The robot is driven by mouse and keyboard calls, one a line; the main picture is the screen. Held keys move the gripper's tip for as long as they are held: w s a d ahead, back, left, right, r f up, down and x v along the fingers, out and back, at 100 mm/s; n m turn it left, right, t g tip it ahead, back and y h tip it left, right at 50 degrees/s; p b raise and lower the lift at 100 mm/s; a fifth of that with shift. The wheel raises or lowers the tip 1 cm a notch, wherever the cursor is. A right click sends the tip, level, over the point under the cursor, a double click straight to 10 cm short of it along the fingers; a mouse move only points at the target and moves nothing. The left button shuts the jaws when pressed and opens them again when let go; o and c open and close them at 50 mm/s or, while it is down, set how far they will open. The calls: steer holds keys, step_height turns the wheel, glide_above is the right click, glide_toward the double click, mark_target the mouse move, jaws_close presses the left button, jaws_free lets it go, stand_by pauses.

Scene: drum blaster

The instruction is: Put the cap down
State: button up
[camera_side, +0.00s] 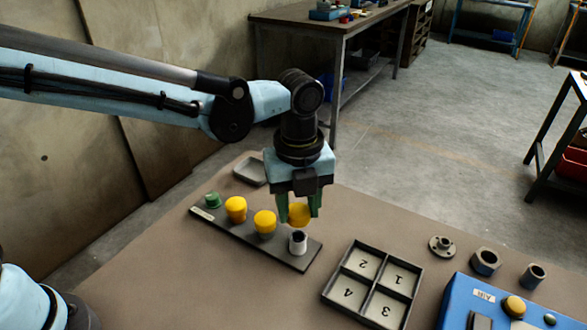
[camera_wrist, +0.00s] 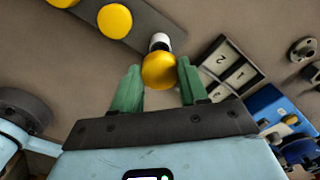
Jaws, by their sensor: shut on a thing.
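My gripper (camera_side: 299,212) has green fingers and is shut on a yellow cap (camera_side: 300,215). The held cap also shows between the fingers in the wrist view (camera_wrist: 159,70). In the side view it is just above and behind a white cylinder (camera_side: 298,243) with a dark top at the right end of a dark rack strip (camera_side: 252,245). Whether cap and cylinder touch cannot be told. Two more yellow caps (camera_side: 235,208) (camera_side: 265,223) sit on the strip to the left. A green piece (camera_side: 212,200) stands at its far left end.
A numbered four-compartment tray (camera_side: 345,273) lies to the right, its compartments empty. A small grey tray (camera_side: 250,170) lies behind the rack. A flanged part (camera_side: 441,246), dark nuts or rings (camera_side: 485,262) and a blue control box (camera_side: 455,315) are further right.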

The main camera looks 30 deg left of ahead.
steer(key=shift+r, duration=0.1)
steer(key=w+a+r, duration=0.4)
steer(key=w+a, duration=0.4)
steer(key=a, duration=0.3)
steer(key=w+a+f, duration=0.2)
steer(key=a, duration=0.1)
steer(key=w+a+f, duration=0.2)
steer(key=a, duration=0.1)
steer(key=w+a+f, duration=0.2)
steer(key=a, duration=0.2)
steer(key=shift+w+a+f, duration=0.1)
steer(key=shift+w+f, duration=0.15)
steer(key=shift+f, duration=2.15)
steer(key=shift+f, duration=0.45)
